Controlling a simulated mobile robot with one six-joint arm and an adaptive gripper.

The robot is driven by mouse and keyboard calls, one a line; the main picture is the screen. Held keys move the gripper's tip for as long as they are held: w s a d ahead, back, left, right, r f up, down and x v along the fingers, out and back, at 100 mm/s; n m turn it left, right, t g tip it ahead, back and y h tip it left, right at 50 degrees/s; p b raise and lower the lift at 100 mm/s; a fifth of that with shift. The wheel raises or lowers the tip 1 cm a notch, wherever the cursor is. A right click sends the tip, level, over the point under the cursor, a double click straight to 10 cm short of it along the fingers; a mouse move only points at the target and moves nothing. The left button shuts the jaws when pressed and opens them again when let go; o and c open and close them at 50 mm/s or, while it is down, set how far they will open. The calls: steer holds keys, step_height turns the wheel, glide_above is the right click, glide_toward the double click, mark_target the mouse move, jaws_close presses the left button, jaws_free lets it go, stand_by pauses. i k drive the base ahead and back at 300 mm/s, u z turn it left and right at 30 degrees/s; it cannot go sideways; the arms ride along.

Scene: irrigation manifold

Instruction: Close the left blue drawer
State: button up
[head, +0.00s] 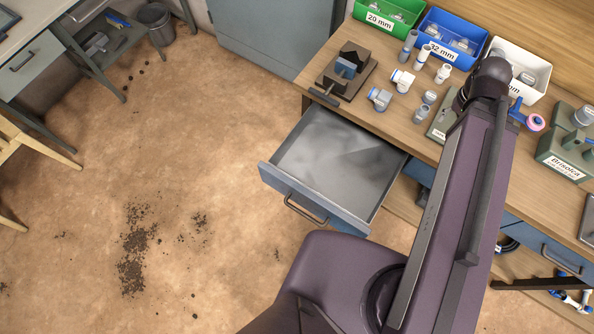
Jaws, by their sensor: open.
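The left blue drawer (315,214) is pulled well out from under the front of the wooden workbench. Its grey metal inside (335,155) looks empty, and its dark bar handle (305,209) is on the front panel, facing the lower left. My purple arm passes to the right of the drawer and reaches up over the bench. My gripper is not visible; the arm's end is hidden beyond the dark elbow joint.
On the workbench (440,150) are a dark vise (348,72), several loose fittings, and green (388,17), blue (450,38) and white (525,62) bins. Another blue drawer (545,245) is at the right. Open floor with scattered dirt (135,245) lies left of the open drawer.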

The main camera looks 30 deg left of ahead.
mark_target(342, 173)
steer(key=k, duration=1.65)
steer(key=u, duration=0.65)
steer(key=i, duration=1)
steer(key=u, duration=0.1)
